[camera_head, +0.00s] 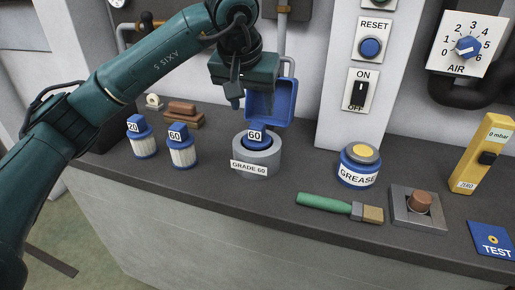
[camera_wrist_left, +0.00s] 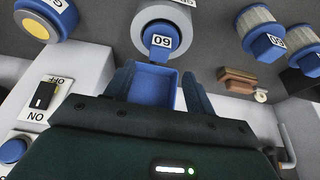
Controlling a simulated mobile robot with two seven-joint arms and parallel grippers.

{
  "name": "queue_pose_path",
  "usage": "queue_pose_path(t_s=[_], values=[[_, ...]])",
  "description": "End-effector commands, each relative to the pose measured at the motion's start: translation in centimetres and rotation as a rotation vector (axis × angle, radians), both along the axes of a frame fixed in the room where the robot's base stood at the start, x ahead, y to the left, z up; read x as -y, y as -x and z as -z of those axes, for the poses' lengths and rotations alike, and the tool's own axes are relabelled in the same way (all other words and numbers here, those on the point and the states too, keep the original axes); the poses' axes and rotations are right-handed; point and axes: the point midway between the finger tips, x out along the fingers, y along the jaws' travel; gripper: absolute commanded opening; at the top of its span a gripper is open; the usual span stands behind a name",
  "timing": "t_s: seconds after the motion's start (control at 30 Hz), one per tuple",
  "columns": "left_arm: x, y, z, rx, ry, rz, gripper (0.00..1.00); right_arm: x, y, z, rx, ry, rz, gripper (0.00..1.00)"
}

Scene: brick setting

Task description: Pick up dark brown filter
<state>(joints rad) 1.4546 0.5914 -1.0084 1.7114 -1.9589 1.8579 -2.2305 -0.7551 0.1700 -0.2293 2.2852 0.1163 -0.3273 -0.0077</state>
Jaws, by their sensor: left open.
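No filter in view is plainly dark brown. Two pale pleated filters with blue caps stand on the counter, one marked 20 (camera_head: 145,147) and one marked 60 (camera_head: 182,157). A blue cap marked 60 (camera_head: 257,142) sits inside the round grey housing labelled GRADE 60 (camera_head: 266,161). The housing's blue lid (camera_head: 271,104) stands raised behind it. My left gripper (camera_head: 238,96) is open and empty above the housing, beside the lid. In the left wrist view, its fingers (camera_wrist_left: 158,84) stand apart, with the blue lid showing between them.
Brown blocks (camera_head: 183,113) lie behind the filters. To the right are a GREASE jar (camera_head: 357,177), a green-handled brush (camera_head: 325,203), a brown cylinder (camera_head: 420,201) on a metal plate and a yellow gauge (camera_head: 482,150). RESET and ON/OFF switches are on the pillar (camera_head: 350,120).

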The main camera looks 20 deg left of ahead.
Motion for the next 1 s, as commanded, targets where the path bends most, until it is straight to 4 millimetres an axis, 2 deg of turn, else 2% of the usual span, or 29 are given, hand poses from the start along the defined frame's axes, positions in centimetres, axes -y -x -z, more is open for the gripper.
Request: queue_pose_path(t_s=[0.1,0.33,0.6,0.9,1.0], values=[[0.1,-0.7,1.8,-0.003,0.002,0.001,0.55,0.1,0.2,0.1,-0.003,0.002,0.001,0.0],[0.2,-1.3,3.3,-0.002,0.003,0.001,0.55,0.1,0.4,0.3,-0.008,0.002,0.002,0.0],[0.2,-2.8,6.8,-0.002,0.004,0.002,0.55,0.1,0.3,0.3,-0.008,0.003,0.002,0.0],[0.2,-3.1,7.4,0.0,0.004,0.002,0.55,0.1,0.0,0.1,0.0,0.003,0.001,0.0],[0.2,-3.1,7.4,0.0,0.004,0.002,0.48,0.1,0.0,0.1,0.001,0.003,0.001,0.0]])
